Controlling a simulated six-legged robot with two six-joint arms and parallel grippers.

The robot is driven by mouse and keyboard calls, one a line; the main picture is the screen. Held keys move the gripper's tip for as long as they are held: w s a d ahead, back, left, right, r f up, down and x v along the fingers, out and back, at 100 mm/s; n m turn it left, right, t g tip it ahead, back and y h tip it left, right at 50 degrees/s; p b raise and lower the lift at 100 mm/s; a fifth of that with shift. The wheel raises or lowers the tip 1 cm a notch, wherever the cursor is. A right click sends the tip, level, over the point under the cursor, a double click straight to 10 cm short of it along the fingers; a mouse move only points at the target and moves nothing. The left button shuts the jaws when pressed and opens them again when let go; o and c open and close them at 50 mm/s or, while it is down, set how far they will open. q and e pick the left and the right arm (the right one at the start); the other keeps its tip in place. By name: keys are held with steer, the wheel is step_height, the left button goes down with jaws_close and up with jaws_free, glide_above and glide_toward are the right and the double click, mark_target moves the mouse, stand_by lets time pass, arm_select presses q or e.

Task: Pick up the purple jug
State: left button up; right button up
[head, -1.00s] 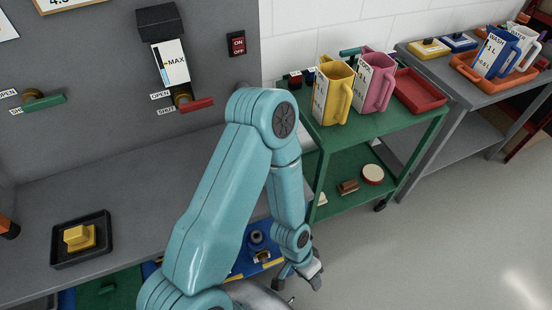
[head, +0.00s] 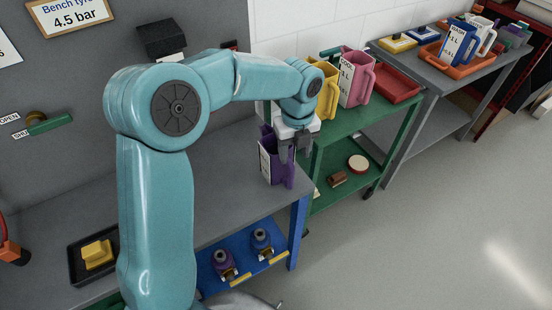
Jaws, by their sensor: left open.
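The purple jug (head: 270,168) stands upright near the right end of the grey bench, with a white label on its left face. My left gripper (head: 297,158) points down at the jug's upper right part, its fingers open. The fingers overlap the jug's top and handle side in the picture; I cannot tell whether they touch it. The wrist and fingers hide part of the jug's rim and handle. My right gripper is not in view.
A green cart (head: 350,127) beside the bench holds a yellow jug (head: 327,92), a pink jug (head: 355,80) and a red tray (head: 397,86). A black tray (head: 77,273) with a yellow block lies on the bench at left. Open floor lies at right.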

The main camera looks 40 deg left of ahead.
mark_target(291, 175)
arm_select(q)
step_height(291, 175, down, 4)
steer(key=shift+f, duration=0.2)
steer(key=shift+w+f, duration=0.1)
steer(key=shift+f, duration=0.15)
steer(key=f, duration=0.1)
steer(key=f+p, duration=0.1)
steer(key=f, duration=0.2)
steer(key=shift+s+a+f+p, duration=0.2)
steer(key=shift+s+p, duration=0.1)
steer(key=shift+w+f, duration=0.15)
steer(key=shift+f, duration=0.3)
steer(key=shift+r, duration=0.15)
steer(key=shift+c, duration=1.2)
jaws_close()
